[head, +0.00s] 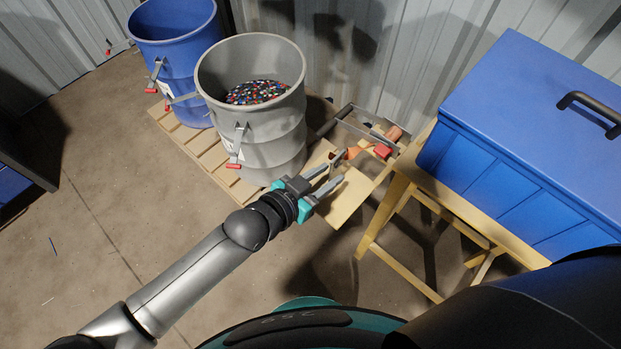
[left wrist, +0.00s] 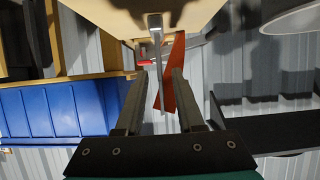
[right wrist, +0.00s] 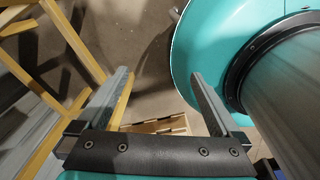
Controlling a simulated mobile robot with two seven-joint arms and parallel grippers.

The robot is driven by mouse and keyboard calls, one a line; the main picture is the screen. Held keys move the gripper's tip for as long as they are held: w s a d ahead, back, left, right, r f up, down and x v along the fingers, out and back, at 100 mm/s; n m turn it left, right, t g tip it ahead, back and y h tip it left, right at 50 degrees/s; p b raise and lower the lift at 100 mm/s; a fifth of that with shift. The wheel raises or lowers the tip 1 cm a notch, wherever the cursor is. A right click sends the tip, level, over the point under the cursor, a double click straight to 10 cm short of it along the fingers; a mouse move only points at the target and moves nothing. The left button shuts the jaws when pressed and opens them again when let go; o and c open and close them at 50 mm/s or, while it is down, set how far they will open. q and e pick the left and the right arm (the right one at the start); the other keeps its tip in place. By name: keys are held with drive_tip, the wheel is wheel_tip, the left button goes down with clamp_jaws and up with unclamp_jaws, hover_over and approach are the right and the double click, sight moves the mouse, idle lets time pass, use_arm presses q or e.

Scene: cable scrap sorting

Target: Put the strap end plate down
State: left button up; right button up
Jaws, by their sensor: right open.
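The strap end plate (left wrist: 157,62) is a narrow grey metal piece beside an orange strap (left wrist: 180,75) in the left wrist view. In the head view the plate (head: 336,160) and the orange strap (head: 356,151) show at the wooden board's edge. My left gripper (head: 334,175) is open just short of the plate. In the left wrist view a gap shows between the plate and each finger. Whether the plate rests on the board I cannot tell. My right gripper (right wrist: 162,75) is open and empty, away from the plate.
A grey drum (head: 270,140) with colourful granules stands left of the board, and a blue drum (head: 180,60) behind it, on a pallet (head: 195,150). A blue bin (head: 540,130) sits on a wooden stand (head: 375,225) at right. A red clamp (head: 383,151) is near the strap.

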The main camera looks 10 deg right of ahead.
use_arm(q)
drive_tip(key=p+v, duration=0.1)
drive_tip(key=v, duration=0.5)
drive_tip(key=s+a+f+n+g+y, duration=0.1)
drive_tip(key=s+a+f+n+y, duration=0.2)
drive_tip(key=a+f, duration=0.65)
drive_tip(key=s+a+f+n+g+y, duration=0.15)
drive_tip(key=a+f+y, duration=0.45)
drive_tip(key=f, duration=0.7)
drive_tip(key=s+a+f+n+g, duration=0.1)
drive_tip(key=s+a+f, duration=0.3)
drive_tip(key=s, duration=0.7)
drive_tip(key=s+a+f+n+g+y, duration=0.1)
drive_tip(key=s+a+f+n+g, duration=0.1)
drive_tip(key=s+f, duration=0.5)
drive_tip(key=s+a+g, duration=0.1)
drive_tip(key=s, duration=0.4)
drive_tip(key=shift+s+a+f+g, duration=0.2)
drive_tip(key=shift+s+a+g, duration=0.1)
drive_tip(key=shift+a+g, duration=0.1)
drive_tip(key=shift+n, duration=0.25)
